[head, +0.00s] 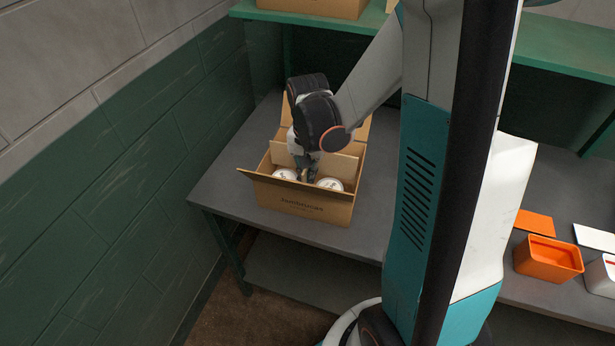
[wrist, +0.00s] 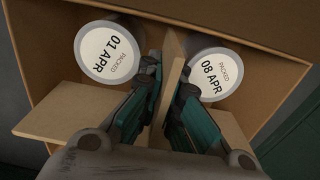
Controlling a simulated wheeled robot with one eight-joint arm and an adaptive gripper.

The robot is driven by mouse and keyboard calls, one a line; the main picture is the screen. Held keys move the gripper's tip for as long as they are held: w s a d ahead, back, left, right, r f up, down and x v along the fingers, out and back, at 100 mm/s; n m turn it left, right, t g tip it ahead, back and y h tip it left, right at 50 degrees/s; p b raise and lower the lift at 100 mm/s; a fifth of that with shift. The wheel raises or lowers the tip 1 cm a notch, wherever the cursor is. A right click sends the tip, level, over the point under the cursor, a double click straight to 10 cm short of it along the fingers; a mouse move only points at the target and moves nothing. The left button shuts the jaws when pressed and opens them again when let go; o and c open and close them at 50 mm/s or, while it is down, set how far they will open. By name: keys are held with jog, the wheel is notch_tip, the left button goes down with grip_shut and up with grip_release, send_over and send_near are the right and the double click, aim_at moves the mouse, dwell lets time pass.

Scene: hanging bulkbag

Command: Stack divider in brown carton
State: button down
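The brown carton (head: 302,203) stands open on the grey table, its flaps spread. Two white-lidded tubs sit in its front part: one marked 01 APR (wrist: 108,52) and one marked 08 APR (wrist: 216,74). My gripper (wrist: 168,80) points down into the carton, with a finger on each side of a thin brown divider panel (wrist: 173,62) between the tubs. The fingers appear closed on this panel. A cross panel (wrist: 62,116) runs crosswise behind the tubs; it also shows in the head view (head: 336,166). My fingers hide where the panels meet and the divider's lower edge.
A green shelf (head: 560,48) with another carton (head: 315,6) is above the back of the table. An orange tub (head: 548,258), an orange lid (head: 534,223) and a white lid (head: 594,237) are at right. A green wall (head: 120,180) is close at left.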

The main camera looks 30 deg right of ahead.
jog(key=shift+f, duration=0.1)
jog(key=shift+f+b, duration=0.4)
jog(key=shift+f, duration=0.1)
jog(key=shift+f, duration=0.1)
jog(key=c, duration=2.1)
grip_release()
notch_tip(320, 180, up, 13)
jog(key=p, duration=0.4)
jog(key=shift+p, duration=0.35)
